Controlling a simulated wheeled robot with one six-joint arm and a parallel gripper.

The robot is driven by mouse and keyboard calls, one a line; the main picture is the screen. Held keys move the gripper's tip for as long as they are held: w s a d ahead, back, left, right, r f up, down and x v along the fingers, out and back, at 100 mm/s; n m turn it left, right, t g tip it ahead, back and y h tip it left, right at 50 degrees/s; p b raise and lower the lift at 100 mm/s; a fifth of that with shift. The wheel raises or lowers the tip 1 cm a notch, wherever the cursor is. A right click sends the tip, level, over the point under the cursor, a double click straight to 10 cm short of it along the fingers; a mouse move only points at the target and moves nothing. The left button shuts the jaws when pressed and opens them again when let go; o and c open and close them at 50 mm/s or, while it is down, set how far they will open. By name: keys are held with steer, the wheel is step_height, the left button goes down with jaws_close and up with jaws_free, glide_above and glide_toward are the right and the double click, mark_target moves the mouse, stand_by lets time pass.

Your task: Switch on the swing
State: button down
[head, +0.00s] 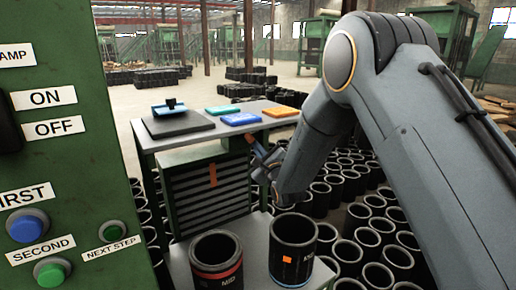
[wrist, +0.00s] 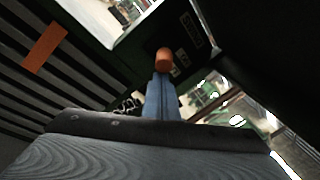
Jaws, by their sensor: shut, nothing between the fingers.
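My gripper (head: 258,151) reaches down to the right side of a green drawer cabinet (head: 211,191). In the wrist view its blue-grey fingers (wrist: 161,85) are shut with nothing between them. An orange knob (wrist: 165,58) shows right at the fingertips, beside small pale labels and a larger dark label plate (wrist: 190,29) whose lettering is too small to read surely. An orange spot, seemingly the same knob, shows in the head view (head: 249,139). I cannot tell whether the fingers touch the knob, or which way it is set.
A green panel (head: 80,150) stands close at the left, with ON and OFF labels, a blue button (head: 27,226) and green buttons. Two black sleeves (head: 217,262) stand on a low grey surface in front. Many more sleeves crowd the floor right. Coloured trays lie on the tabletop (head: 200,138).

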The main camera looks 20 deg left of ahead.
steer(key=shift+s+d+r+b, duration=0.15)
steer(key=shift+r+b, duration=0.25)
steer(key=shift+b, duration=0.15)
steer(key=shift+s+d+r+b, duration=0.1)
steer(key=shift+s+r+b, duration=0.05)
steer(key=shift+r+b, duration=0.55)
steer(key=shift+s+d+r+b, duration=0.1)
steer(key=shift+r+b, duration=0.5)
steer(key=shift+r, duration=0.05)
step_height(320, 180, down, 3)
steer(key=w+d+b, duration=0.1)
steer(key=d+b, duration=0.2)
steer(key=s+d+r+b, duration=0.2)
steer(key=s+d+r, duration=0.2)
steer(key=s+r, duration=0.1)
steer(key=shift+s+r, duration=0.4)
steer(key=shift+s, duration=0.4)
steer(key=shift+d, duration=0.1)
